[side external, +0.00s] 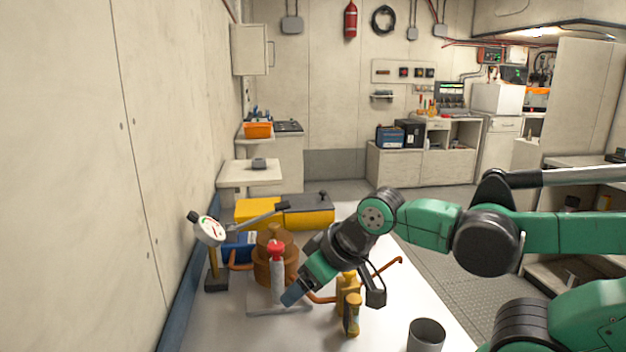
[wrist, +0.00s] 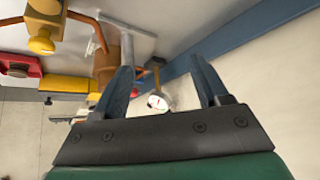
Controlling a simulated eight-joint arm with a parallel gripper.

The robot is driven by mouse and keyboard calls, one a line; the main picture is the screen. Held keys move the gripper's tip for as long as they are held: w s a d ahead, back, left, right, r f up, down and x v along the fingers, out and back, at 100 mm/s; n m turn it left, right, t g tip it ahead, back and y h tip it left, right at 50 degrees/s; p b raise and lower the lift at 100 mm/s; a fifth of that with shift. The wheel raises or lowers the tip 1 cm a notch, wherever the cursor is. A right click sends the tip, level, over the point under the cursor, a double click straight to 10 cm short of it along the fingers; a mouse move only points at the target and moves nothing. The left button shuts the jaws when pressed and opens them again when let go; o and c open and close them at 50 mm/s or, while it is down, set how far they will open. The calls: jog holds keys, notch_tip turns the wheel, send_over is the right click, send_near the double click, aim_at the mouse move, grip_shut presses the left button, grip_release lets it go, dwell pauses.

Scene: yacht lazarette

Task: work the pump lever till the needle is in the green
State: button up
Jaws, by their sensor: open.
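The pump has a copper-brown body (side external: 289,244) on a grey base plate, with a red-capped grey post (side external: 278,285) in front. A grey rod with a dark grip (side external: 271,212), apparently the pump lever, slopes up to the right behind the body. A round white gauge (side external: 209,231) stands on a post at left; it also shows between my fingers in the wrist view (wrist: 158,101). Its needle is too small to read against the green. My gripper (side external: 292,296) is open and empty, low in front of the post and apart from the lever. Its blue fingers show in the wrist view (wrist: 160,64).
Yellow fittings (side external: 350,305) and an orange pipe (side external: 387,268) stand right of the pump. A grey cup (side external: 426,336) is at the front right. A yellow and grey case (side external: 318,217) and a blue bin (side external: 238,249) lie behind. The wall closes the left side.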

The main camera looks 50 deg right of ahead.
jog(key=shift+w+r, duration=0.1)
jog(key=shift+r, duration=0.05)
jog(key=c, duration=0.6)
jog(key=shift+w+d+r+m+h, duration=0.4)
jog(key=shift+w+d+r, duration=0.3)
jog(key=shift+w+r, duration=0.3)
grip_shut()
jog(key=w+d+r+m+g+h, duration=0.1)
jog(key=w+d+r+m+h, duration=0.2)
jog(key=w+d, duration=0.3)
jog(key=w+d+r+m+g+h, duration=0.1)
jog(key=w+d+r+m+h, duration=0.2)
jog(key=w+d, duration=0.4)
jog(key=w+r+m, duration=0.1)
jog(key=w+r, duration=0.1)
jog(key=w, duration=0.2)
jog(key=shift+w+d+r+h, duration=0.2)
jog(key=shift+w+r+h, duration=0.05)
jog(key=shift+w+h, duration=0.15)
